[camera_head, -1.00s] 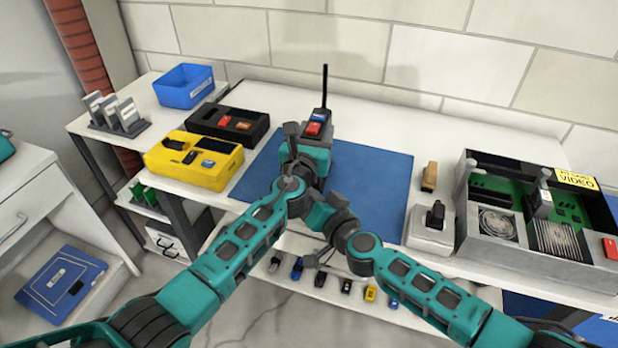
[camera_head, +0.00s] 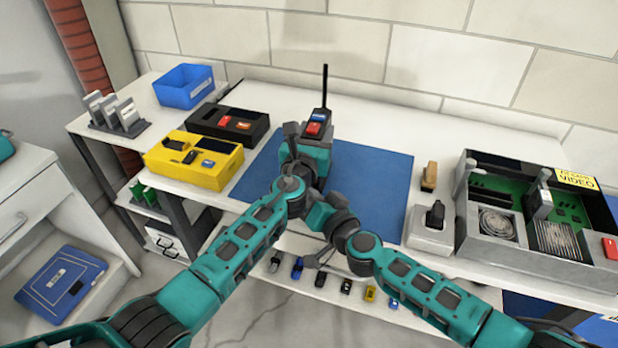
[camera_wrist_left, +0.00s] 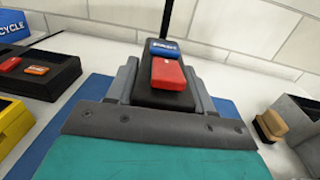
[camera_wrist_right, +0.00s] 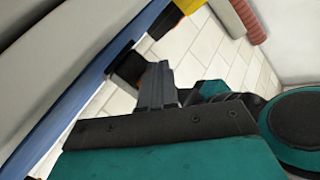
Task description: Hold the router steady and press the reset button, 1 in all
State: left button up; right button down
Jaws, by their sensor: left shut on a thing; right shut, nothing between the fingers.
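The router (camera_head: 319,112) is a black box with a tall antenna, a blue label and a red block on top. It stands upright over the blue mat (camera_head: 375,185). My left gripper (camera_head: 306,136) is shut on the router. In the left wrist view its grey fingers clasp both sides of the router (camera_wrist_left: 163,99). My right gripper (camera_wrist_right: 157,80) is shut and empty in the right wrist view. Its tips are near a dark box, apparently the router (camera_wrist_right: 126,66); I cannot tell whether they touch. In the head view its fingers cannot be made out. The reset button cannot be made out.
A yellow box (camera_head: 190,168), a black tray (camera_head: 229,122) and a blue bin (camera_head: 183,84) stand left of the mat. An open electronics case (camera_head: 480,240) and a grey box with a black knob (camera_head: 428,240) stand right. The mat's right part is clear.

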jog(key=shift+w, duration=0.1)
jog(key=shift+w+d, duration=0.1)
jog(key=shift+w, duration=0.2)
jog(key=shift+w+d, duration=0.1)
jog(key=shift+w, duration=0.3)
dwell(0.8)
jog(key=shift+s, duration=0.8)
jog(key=shift+s+a, duration=0.25)
jog(key=shift+s, duration=0.55)
jog(key=shift+s+a, duration=0.25)
jog(key=shift+s, duration=0.6)
jog(key=shift+s+a, duration=0.25)
jog(key=shift+s, duration=0.55)
pick_arm(q)
jog(key=o, duration=1.4)
